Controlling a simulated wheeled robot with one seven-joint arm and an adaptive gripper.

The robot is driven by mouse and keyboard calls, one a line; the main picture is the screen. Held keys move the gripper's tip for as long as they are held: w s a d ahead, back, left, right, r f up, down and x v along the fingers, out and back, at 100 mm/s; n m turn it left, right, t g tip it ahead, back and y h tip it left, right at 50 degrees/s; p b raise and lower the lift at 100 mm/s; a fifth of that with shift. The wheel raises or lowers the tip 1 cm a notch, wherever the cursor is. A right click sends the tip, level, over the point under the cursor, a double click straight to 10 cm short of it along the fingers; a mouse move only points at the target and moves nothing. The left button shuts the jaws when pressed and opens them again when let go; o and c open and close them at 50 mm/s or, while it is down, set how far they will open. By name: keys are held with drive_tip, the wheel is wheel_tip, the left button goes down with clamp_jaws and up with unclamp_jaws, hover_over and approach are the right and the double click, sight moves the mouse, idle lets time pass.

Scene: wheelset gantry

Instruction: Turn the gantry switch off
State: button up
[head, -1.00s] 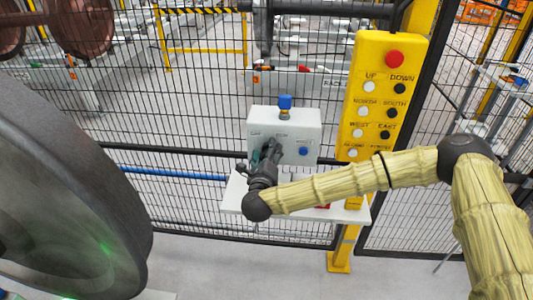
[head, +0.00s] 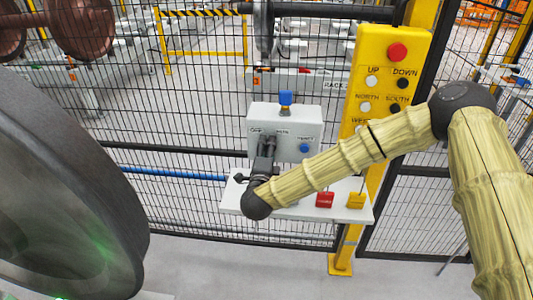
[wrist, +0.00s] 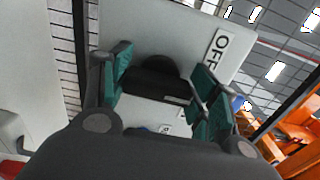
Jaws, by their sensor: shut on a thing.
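The switch box (head: 257,115) is a light grey box on a white shelf, with a blue lamp (head: 285,98) on top and a blue reset button (head: 304,148) on its front. The gantry switch is a black knob (wrist: 155,78) on that front; in the wrist view it sits between my gripper's two teal-padded fingers. My gripper (wrist: 163,85) is shut on the knob. In the head view my gripper (head: 267,146) covers most of the knob. The OFF label (wrist: 218,52) is beside the right finger in the wrist view.
A yellow control panel (head: 380,85) with a red button stands right of the box. A red block (head: 325,200) and a yellow block (head: 356,200) sit on the shelf (head: 233,197). Black mesh fence is behind; a large dark wheel (head: 60,160) fills the left.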

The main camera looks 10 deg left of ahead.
drive_tip(key=n+b, duration=0.1)
drive_tip(key=n, duration=0.3)
drive_tip(key=shift+f+n, duration=0.1)
drive_tip(key=shift+n, duration=0.2)
drive_tip(key=shift+f+n+b, duration=0.1)
drive_tip(key=shift+n+b, duration=0.2)
drive_tip(key=shift+n, duration=2)
drive_tip(key=shift+d, duration=0.1)
drive_tip(key=o, duration=1)
drive_tip(key=shift+o, duration=0.2)
drive_tip(key=s, duration=1.2)
drive_tip(key=shift+d, duration=0.3)
